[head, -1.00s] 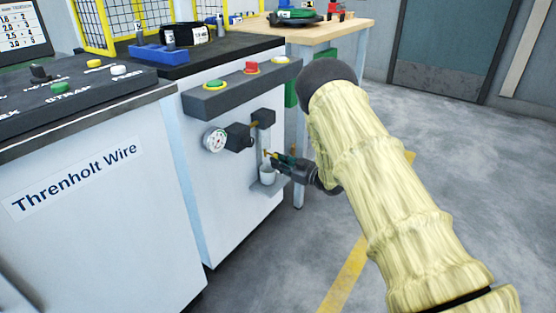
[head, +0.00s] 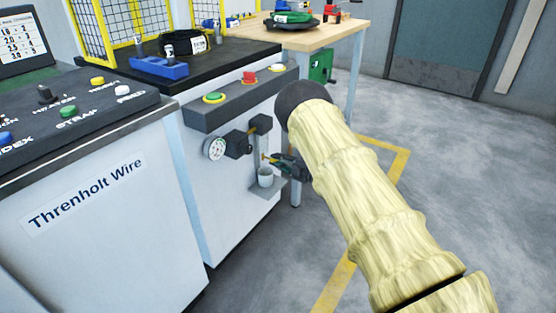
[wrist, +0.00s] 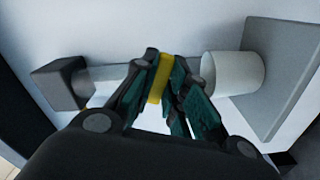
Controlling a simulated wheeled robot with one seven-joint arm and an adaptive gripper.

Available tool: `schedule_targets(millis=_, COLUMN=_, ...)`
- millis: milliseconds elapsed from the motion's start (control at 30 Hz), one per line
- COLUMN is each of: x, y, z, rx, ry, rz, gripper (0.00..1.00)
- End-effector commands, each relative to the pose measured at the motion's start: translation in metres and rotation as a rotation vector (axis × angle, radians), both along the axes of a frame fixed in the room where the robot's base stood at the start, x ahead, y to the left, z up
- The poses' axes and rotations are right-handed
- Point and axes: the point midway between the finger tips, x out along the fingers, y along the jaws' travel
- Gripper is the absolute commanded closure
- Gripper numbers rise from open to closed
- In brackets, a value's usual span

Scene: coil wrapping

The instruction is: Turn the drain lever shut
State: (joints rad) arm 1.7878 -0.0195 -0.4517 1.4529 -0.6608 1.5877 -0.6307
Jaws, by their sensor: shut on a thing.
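The drain lever is a yellow bar (wrist: 159,80) in the wrist view, standing out from a pale pipe on the white cabinet front. My gripper (wrist: 162,84) has its dark green pads closed on it from both sides. In the head view, my gripper (head: 273,160) is at the pipe under a black block, just above a small cup. The lever's tip shows there as a small yellowish piece (head: 265,157). Its base is partly hidden by my fingers, and its exact angle is hard to tell.
The grey cup (wrist: 233,72) stands on a small shelf (wrist: 287,75) close to my fingers. A black block (wrist: 61,83) is on the other side. Open floor lies right.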

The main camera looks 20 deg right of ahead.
Motion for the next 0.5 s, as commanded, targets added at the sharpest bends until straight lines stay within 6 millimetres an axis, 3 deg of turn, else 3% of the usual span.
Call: schedule_targets(millis=500, x=-0.0001, y=-0.0019, z=0.0066, rx=-0.263, ry=-0.201, rz=0.000, gripper=1.00)
